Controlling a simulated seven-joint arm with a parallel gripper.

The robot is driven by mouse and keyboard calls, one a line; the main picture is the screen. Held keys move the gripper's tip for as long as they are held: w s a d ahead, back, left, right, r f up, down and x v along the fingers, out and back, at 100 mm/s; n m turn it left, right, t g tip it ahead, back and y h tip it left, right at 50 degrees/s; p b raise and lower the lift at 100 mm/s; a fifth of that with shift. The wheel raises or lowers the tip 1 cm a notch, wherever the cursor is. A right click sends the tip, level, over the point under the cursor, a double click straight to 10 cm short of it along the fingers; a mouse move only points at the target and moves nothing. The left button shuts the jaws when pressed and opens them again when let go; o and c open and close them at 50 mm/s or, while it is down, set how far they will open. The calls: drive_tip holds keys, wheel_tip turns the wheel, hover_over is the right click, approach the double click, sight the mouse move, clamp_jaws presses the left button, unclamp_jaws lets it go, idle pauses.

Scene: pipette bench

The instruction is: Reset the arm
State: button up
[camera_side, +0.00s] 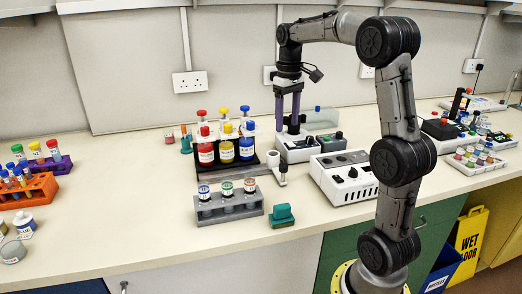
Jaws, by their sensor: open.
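My gripper (287,127) hangs from my arm over the middle of the bench and points down. Its two purple fingers with dark tips are apart, and I see nothing held between them. The fingertips appear in front of or above a small grey-white device (298,153), just right of the rack with the coloured bottles. I cannot tell how far above the bench they are.
A black rack (258,176) holds red, yellow and blue bottles. In front are a grey vial rack (230,208) and a green block (282,215). A white control box (344,177) stands right, orange rack (28,190) left. Bench between the orange and grey racks is clear.

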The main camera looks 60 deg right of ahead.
drive_tip(key=s+a+r+n+t, duration=0.1)
drive_tip(key=s+a+r+n, duration=0.15)
drive_tip(key=a, duration=0.55)
drive_tip(key=s+a+r+n+t, duration=0.1)
drive_tip(key=s+a+r+t, duration=0.2)
drive_tip(key=a, duration=0.5)
drive_tip(key=s+a+f+t, duration=0.1)
drive_tip(key=s+a+f, duration=0.6)
drive_tip(key=s+f, duration=0.2)
drive_tip(key=shift+s+t, duration=0.3)
drive_tip(key=shift+s, duration=0.35)
drive_tip(key=shift+c, duration=0.2)
idle(0.6)
